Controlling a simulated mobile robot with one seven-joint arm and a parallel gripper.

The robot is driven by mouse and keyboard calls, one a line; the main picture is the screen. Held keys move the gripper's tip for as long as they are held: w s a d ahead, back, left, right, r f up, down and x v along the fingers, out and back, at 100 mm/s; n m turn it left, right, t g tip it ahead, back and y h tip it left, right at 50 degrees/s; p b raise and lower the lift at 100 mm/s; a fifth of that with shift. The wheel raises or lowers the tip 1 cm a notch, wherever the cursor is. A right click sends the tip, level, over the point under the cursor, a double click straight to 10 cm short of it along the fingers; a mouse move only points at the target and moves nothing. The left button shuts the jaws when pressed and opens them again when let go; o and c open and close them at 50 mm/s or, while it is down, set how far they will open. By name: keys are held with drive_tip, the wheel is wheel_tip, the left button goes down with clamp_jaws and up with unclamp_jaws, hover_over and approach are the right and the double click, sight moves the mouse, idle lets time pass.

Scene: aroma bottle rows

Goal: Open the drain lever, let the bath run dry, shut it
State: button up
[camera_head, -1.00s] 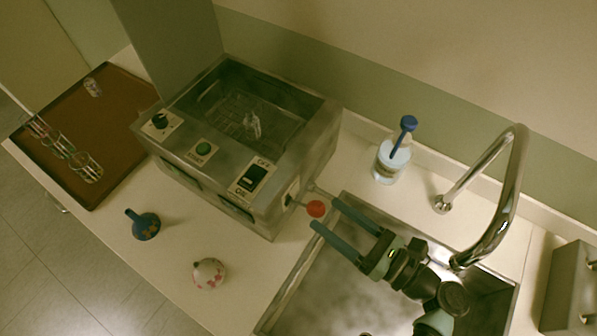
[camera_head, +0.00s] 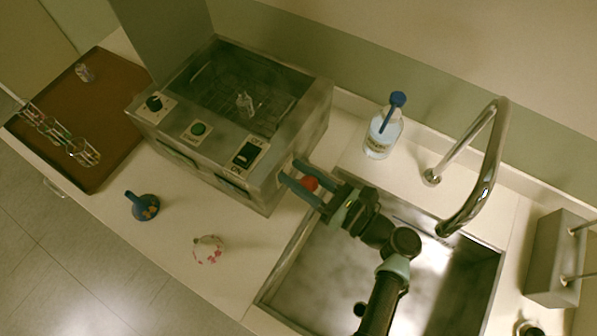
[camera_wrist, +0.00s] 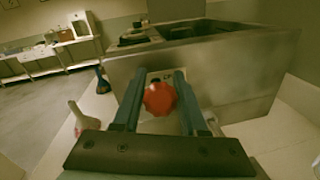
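The drain lever has a red knob (camera_head: 309,184) on the right side of the metal bath (camera_head: 262,185). In the wrist view the red knob (camera_wrist: 160,98) sits between my two fingers, in front of the bath wall (camera_wrist: 235,75). My gripper (camera_head: 292,179) is open around the knob, one finger on each side. I see a gap beside the knob, and cannot tell whether either finger touches it. The bath basin holds a small clear glass item (camera_head: 244,103) over a wire rack. The water level is hard to tell.
A sink (camera_head: 325,270) lies under my arm, with a curved tap (camera_head: 487,170) behind it. A clear bottle with a blue top (camera_head: 382,133) stands behind the lever. A blue item (camera_head: 143,206), a patterned round item (camera_head: 208,250) and a brown tray (camera_head: 112,110) are on the left counter.

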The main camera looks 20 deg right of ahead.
clamp_jaws()
idle(1.1)
